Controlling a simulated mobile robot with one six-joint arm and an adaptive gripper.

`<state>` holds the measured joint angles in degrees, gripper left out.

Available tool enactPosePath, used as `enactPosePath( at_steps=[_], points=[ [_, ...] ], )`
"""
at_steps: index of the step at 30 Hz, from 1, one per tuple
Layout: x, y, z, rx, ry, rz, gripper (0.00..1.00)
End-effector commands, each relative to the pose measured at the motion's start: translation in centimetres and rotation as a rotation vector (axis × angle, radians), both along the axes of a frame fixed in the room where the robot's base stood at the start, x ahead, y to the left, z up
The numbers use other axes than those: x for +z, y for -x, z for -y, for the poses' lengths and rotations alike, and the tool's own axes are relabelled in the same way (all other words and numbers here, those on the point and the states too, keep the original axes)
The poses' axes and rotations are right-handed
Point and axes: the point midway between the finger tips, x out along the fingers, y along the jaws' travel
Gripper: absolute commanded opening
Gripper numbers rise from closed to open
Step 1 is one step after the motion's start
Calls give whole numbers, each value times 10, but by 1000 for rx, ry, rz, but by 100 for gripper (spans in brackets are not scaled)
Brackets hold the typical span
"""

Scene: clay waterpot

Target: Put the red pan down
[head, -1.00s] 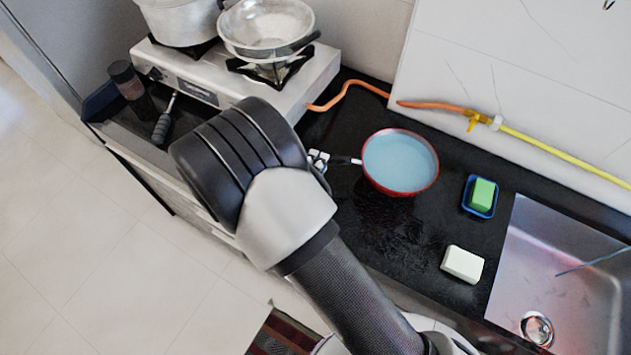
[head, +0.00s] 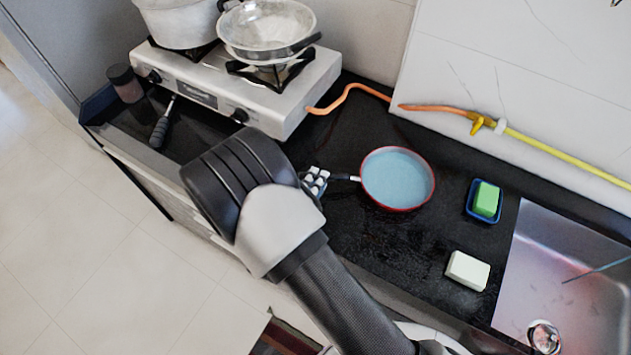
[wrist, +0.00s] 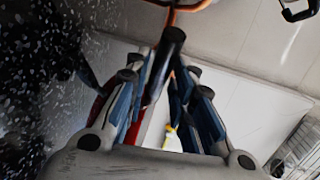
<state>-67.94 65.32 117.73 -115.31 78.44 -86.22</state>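The red pan (head: 397,180) has a red rim, a light blue inside and a dark handle pointing left. It is level, over the black counter right of the stove; I cannot tell whether its base touches the counter. My gripper (head: 316,181) is at the handle's left end, shut on it, mostly behind my wrist. In the wrist view my gripper (wrist: 174,80) has its fingers close around the dark handle, with a bit of red showing at the left fingers.
The counter (head: 360,228) is bare below the pan. Right of it are a green sponge in a blue dish (head: 485,200), a white block (head: 467,270) and the sink (head: 570,270). A stove (head: 245,85) with pots stands upper left. A hose (head: 350,95) runs along the wall.

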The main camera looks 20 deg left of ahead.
Motion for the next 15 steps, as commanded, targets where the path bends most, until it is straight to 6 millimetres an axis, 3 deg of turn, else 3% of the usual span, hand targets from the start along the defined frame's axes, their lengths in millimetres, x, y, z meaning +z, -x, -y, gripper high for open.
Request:
enactPosePath(
  at_steps=[7, 15],
  points=[
    [0, 0, 0, 0, 0, 0, 41],
    [1, 0, 0, 0, 0, 0, 41]
  ],
)
